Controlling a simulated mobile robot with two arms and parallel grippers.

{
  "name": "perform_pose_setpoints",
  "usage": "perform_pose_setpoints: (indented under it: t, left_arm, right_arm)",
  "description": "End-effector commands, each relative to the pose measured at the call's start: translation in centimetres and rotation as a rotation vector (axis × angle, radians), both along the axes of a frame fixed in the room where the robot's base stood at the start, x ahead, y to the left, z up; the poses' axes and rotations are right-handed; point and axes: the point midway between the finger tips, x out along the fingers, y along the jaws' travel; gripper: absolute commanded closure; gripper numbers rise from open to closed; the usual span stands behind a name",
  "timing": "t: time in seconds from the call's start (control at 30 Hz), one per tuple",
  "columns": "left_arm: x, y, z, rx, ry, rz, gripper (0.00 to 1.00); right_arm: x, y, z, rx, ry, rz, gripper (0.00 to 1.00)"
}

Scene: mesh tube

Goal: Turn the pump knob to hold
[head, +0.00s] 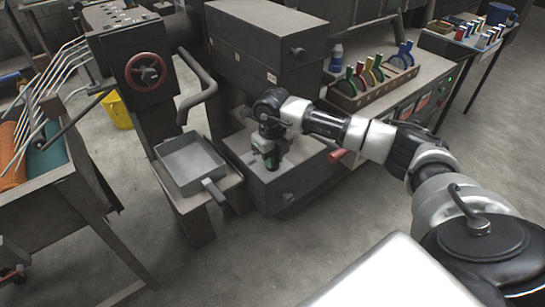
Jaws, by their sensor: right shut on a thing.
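My right arm reaches in from the right, and its gripper (269,158) points down over the low grey box (262,192) in the middle of the view. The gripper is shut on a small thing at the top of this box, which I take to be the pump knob. The fingers and wrist hide most of it, so I cannot read its setting. A little green shows at the fingers. My left gripper is not in view.
A grey tray (190,160) stands left of the box, below a machine with a red handwheel (146,70). A large dark cabinet (265,50) stands behind. A rack of coloured handles (372,80) sits on the bench at right. The floor in front is clear.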

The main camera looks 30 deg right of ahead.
Motion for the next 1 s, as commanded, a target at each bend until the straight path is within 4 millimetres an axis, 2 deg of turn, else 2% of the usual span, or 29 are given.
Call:
perform_pose_setpoints:
  t: [0.5,0.53,0.7,1.0]
  left_arm:
    - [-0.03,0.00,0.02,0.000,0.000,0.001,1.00]
    - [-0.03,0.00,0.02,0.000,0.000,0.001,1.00]
    - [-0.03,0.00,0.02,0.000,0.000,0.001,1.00]
    - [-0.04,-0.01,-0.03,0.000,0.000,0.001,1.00]
  right_arm:
    - [0.07,-0.05,0.13,-0.001,-0.002,-0.024,1.00]
    - [0.07,-0.05,0.13,-0.001,-0.002,-0.023,0.82]
    - [0.04,-0.05,0.10,0.000,-0.001,-0.023,0.57]
    - [0.04,-0.03,0.29,0.000,-0.001,-0.022,0.57]
